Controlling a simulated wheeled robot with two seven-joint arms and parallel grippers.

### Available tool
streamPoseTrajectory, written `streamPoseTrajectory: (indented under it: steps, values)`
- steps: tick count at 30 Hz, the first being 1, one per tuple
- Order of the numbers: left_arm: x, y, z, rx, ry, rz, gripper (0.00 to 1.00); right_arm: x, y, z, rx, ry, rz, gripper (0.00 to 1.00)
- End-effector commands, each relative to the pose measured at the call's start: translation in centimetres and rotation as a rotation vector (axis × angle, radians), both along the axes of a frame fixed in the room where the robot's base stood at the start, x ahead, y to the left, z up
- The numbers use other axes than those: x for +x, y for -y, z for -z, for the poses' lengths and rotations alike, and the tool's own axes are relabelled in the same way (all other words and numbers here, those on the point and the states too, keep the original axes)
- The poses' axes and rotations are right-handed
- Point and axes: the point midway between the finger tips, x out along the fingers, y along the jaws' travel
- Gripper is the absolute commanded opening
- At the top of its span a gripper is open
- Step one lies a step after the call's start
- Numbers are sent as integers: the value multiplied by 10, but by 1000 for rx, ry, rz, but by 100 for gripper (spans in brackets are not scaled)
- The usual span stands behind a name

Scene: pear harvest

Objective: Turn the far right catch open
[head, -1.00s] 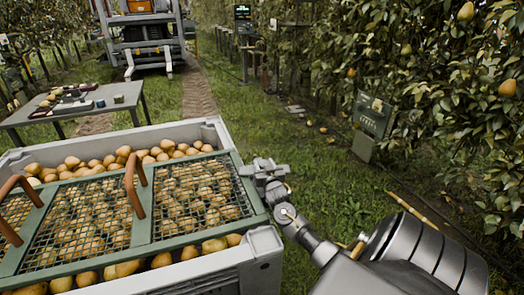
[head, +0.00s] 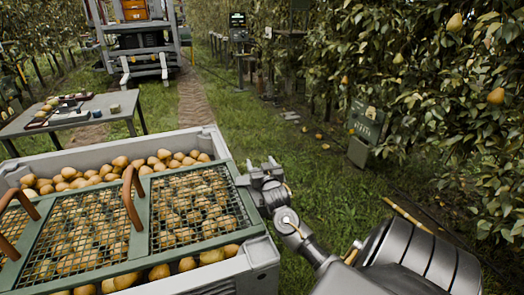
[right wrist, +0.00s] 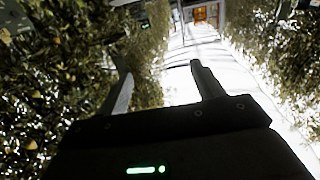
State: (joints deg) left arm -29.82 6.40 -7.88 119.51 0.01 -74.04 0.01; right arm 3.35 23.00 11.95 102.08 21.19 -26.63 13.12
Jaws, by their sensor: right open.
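A green-framed mesh lid (head: 137,241) with brown handles lies over the pears in a grey crate (head: 258,262) in the head view. My right gripper (head: 268,168) is at the lid's right edge, towards its far end, beside the crate's rim. In the right wrist view its two fingers (right wrist: 162,84) stand apart with nothing between them. I cannot make out the far right catch; my gripper and wrist cover part of that edge. Whether the gripper touches the lid or rim cannot be told. My left gripper is not in view.
Pears (head: 165,158) show beyond the lid and along its near side. A grey table (head: 78,117) with small items stands at the far left, a vehicle (head: 140,40) behind it. Pear trees and a green box (head: 366,124) stand to the right.

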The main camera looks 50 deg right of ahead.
Motion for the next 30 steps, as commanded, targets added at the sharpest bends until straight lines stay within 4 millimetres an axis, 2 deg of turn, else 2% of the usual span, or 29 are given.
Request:
streamPoseTrajectory:
  steps: [1, 6, 12, 18, 26, 30]
  values:
    - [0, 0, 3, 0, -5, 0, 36, -8, -9, -8, 4, 0, -3, 67]
    - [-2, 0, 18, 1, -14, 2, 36, -34, -36, -24, 4, 1, -1, 67]
    - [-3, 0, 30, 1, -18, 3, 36, -55, -57, -37, 2, 0, 0, 67]
    - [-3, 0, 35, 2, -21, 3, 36, -63, -66, -41, 1, -2, 0, 67]
    - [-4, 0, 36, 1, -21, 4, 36, -64, -67, -41, 1, -1, 0, 67]
    - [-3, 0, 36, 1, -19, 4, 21, -64, -67, -41, 1, -2, 0, 67]
